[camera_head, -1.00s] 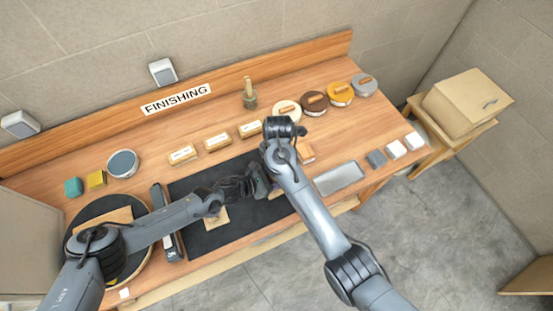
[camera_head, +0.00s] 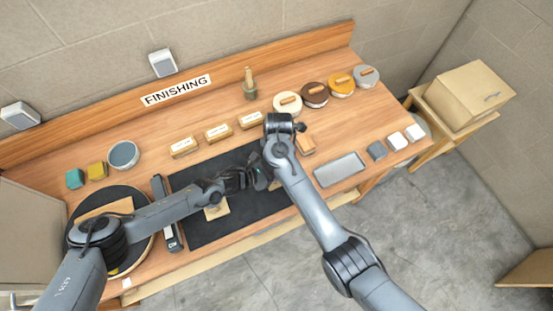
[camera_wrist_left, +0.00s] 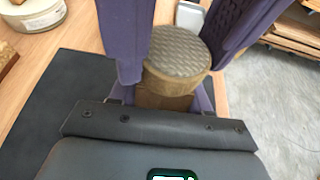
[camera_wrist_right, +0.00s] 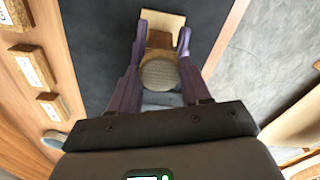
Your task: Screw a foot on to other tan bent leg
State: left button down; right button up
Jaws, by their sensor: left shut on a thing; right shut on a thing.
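My left gripper (camera_head: 256,179) is low over the black mat, close beside my right gripper. In the left wrist view, a round brown piece with a grey treaded face (camera_wrist_left: 178,52), like a foot, sits between its shut fingers. In the right wrist view, my right gripper (camera_wrist_right: 161,38) is shut on a brown piece (camera_wrist_right: 159,42), with a round treaded face (camera_wrist_right: 158,75) on the near side. A pale tan flat piece (camera_wrist_right: 164,18) lies beyond the fingertips; it also shows in the head view (camera_head: 216,212). The right fingers are hidden by my wrist in the head view, and I cannot tell how the held pieces join.
The black mat (camera_head: 195,233) covers the middle of the bench. A dark long tool (camera_head: 165,210) and a round turntable (camera_head: 140,255) are at left. Labelled blocks (camera_head: 218,133) and round tins (camera_head: 315,93) line the back. A grey tray (camera_head: 340,169) lies at right.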

jog(key=m, duration=1)
jog(key=o, duration=1.2)
jog(key=shift+r, duration=2.25)
